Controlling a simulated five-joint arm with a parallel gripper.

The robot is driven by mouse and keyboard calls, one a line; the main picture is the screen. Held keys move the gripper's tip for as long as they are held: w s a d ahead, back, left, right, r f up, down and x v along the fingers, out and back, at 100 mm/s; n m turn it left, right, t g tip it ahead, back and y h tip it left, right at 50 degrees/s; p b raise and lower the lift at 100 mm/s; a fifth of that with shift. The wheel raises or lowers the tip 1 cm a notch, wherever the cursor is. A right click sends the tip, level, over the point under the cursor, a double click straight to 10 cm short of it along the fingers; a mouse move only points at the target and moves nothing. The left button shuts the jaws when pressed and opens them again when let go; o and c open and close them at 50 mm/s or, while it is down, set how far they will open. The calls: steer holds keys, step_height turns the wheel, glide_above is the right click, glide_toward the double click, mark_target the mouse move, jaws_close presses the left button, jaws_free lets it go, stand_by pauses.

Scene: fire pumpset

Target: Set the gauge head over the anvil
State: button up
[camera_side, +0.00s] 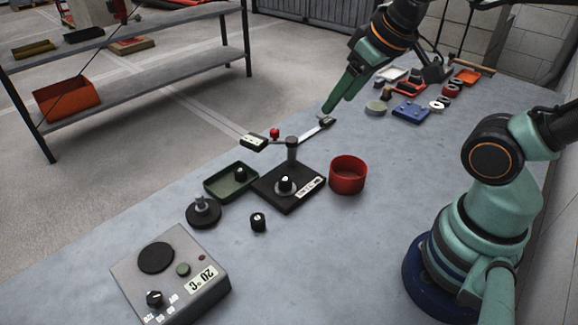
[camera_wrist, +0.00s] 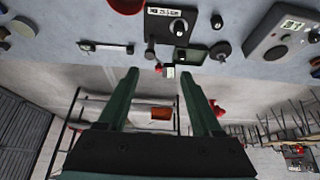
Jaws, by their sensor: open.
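The gauge stand has a black base plate (camera_side: 290,196) with a white label and a dark post (camera_side: 292,152). The head is swung off to the side, not above the anvil. In the wrist view the gauge head (camera_wrist: 170,72) shows between the fingertips, beyond them. My gripper (camera_side: 327,107) is open and empty, pointing down, right of and behind the post.
A red round bowl (camera_side: 348,179) stands right of the base. A green tray (camera_side: 231,183) holding a dark piece, a black knobbed disc (camera_side: 203,213) and a grey hot plate (camera_side: 170,275) are left. A white-barred tool (camera_side: 316,129) lies behind. Several small parts sit far right.

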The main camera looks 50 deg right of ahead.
steer(key=shift+c, duration=0.9)
steer(key=m+g, duration=0.3)
steer(key=g, duration=0.3)
glide_above(275, 130)
step_height(275, 130, down, 2)
step_height(275, 130, down, 12)
steer(key=shift+r, duration=0.1)
jaws_close()
stand_by(0.7)
